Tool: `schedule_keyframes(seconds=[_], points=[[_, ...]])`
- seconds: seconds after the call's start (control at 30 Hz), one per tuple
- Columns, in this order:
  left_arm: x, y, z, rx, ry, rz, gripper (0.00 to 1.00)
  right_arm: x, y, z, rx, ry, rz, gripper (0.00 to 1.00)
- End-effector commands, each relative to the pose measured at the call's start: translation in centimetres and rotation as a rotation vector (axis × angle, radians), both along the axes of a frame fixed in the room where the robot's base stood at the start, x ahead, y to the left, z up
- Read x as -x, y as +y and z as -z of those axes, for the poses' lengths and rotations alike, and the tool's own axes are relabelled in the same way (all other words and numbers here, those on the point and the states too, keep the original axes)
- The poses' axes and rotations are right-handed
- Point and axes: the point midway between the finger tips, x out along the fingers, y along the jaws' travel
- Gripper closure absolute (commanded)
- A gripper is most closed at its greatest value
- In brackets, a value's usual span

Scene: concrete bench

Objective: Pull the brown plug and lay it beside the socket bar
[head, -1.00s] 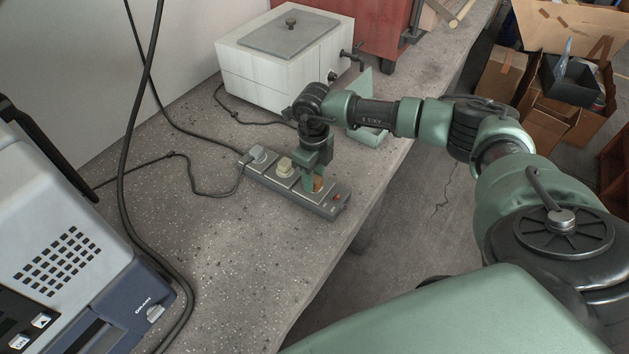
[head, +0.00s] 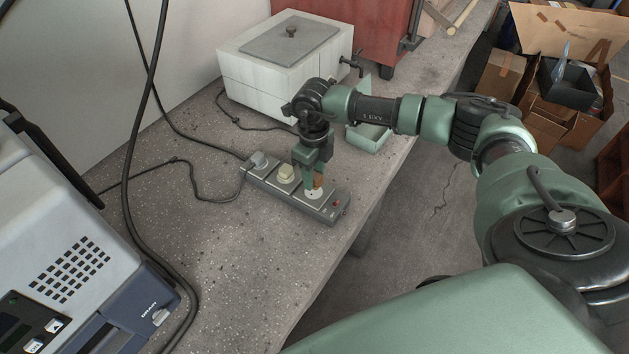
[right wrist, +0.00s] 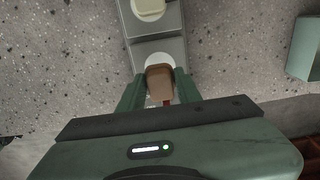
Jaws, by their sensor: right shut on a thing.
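The socket bar (head: 329,205) lies on the concrete bench, a dark grey strip with a red switch near its right end. My right gripper (head: 315,180) is above its right part, pointing down, shut on the brown plug (head: 319,181). The plug also shows between the fingers in the right wrist view (right wrist: 159,80). The plug is above the bar; the white face of a socket (head: 313,193) shows below it. A cream plug (head: 285,171) sits in the middle socket and a grey plug (head: 258,159) in the left one. My left gripper is not in view.
A white box with a lid and tap (head: 285,60) stands behind the bar. A green open tray (head: 369,136) is right of the gripper. A grey machine (head: 70,260) and black cables occupy the left. Bare bench (head: 240,240) lies in front of the bar.

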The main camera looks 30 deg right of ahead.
Motion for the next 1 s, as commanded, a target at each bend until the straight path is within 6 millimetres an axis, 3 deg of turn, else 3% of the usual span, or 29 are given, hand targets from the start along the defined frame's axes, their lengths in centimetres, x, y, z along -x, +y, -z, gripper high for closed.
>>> schedule_keyframes(seconds=[0.5, 1.0], points=[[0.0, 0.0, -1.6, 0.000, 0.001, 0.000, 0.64, 0.0, 0.0, -2.2, 0.000, -0.001, 0.000, 1.00], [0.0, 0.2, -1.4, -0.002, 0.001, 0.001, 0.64, -0.2, 0.6, -2.5, -0.004, -0.001, -0.036, 1.00]])
